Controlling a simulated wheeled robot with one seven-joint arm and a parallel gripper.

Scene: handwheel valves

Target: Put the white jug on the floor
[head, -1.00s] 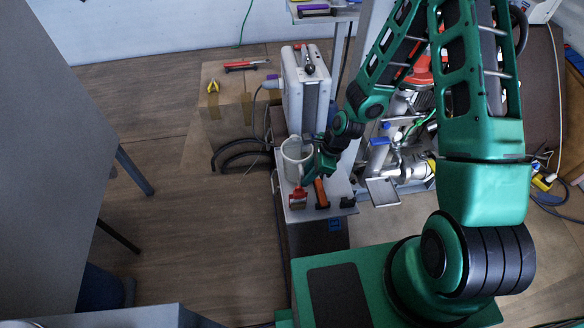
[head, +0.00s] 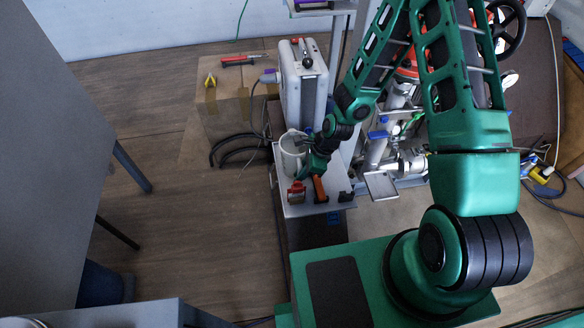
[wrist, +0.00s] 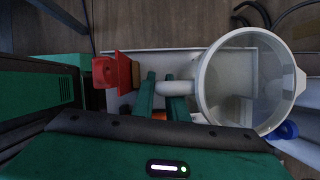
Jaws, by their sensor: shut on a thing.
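The white jug (head: 290,160) is upright at the grey metal shelf in the middle of the head view; whether its base touches the shelf I cannot tell. In the wrist view I look down into the open jug (wrist: 228,92), with its handle pointing left and its spout right. My gripper (head: 309,165) is at the jug's right side in the head view. In the wrist view my gripper (wrist: 161,90) has its two green fingers on either side of the handle, shut on it. The wooden floor (head: 215,240) shows left of the shelf.
A red-headed brush (head: 297,193) and an orange-handled tool (head: 320,188) lie at the shelf's front. A grey case (head: 303,90) stands behind the jug. A cardboard box (head: 232,105) with tools and black hoses (head: 235,152) are at the left.

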